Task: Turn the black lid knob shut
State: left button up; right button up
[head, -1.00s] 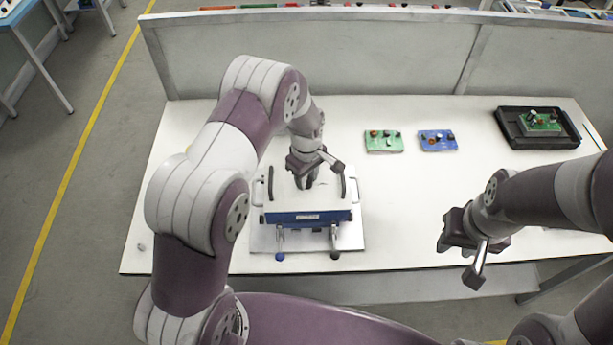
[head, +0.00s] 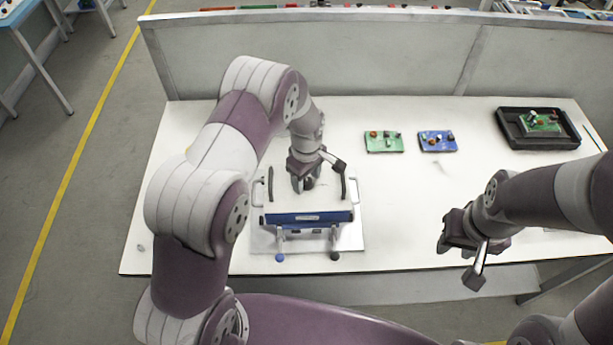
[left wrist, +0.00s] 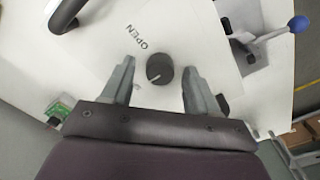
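The round black lid knob (left wrist: 160,69) is on a white lid (left wrist: 105,65) in the left wrist view, with a pale mark toward its lower left. The printed word "OPEN" stands at its upper left. My left gripper (left wrist: 160,70) is open, one finger on each side of the knob, with gaps visible; I cannot tell its height above the lid. In the head view my left gripper (head: 303,184) points down over the lid of the blue-fronted fixture (head: 284,219), largely hiding the knob. My right gripper (head: 452,238) hangs off to the right, away from the fixture.
A black handle (head: 271,184) stands near the lid's left side. Two levers, one with a blue ball (head: 279,257), stick out in front. A green board (head: 383,142), a blue board (head: 437,141) and a black tray (head: 567,133) lie farther right. The table's middle is clear.

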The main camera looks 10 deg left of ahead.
aim_at(307, 179)
pick_arm(q)
jog(key=shift+r, duration=0.1)
notch_tip(307, 179, up, 13)
jog(key=b, duration=0.2)
jog(key=shift+f, duration=0.2)
jog(key=s+a+r+m, duration=0.1)
jog(key=s+a+m, duration=0.1)
jog(key=s+m, duration=0.4)
jog(key=s+a+r+m+t, duration=0.1)
jog(key=s+m, duration=0.5)
jog(key=s, duration=0.7)
jog(key=shift+a+r, duration=0.2)
jog(key=shift+a, duration=0.45)
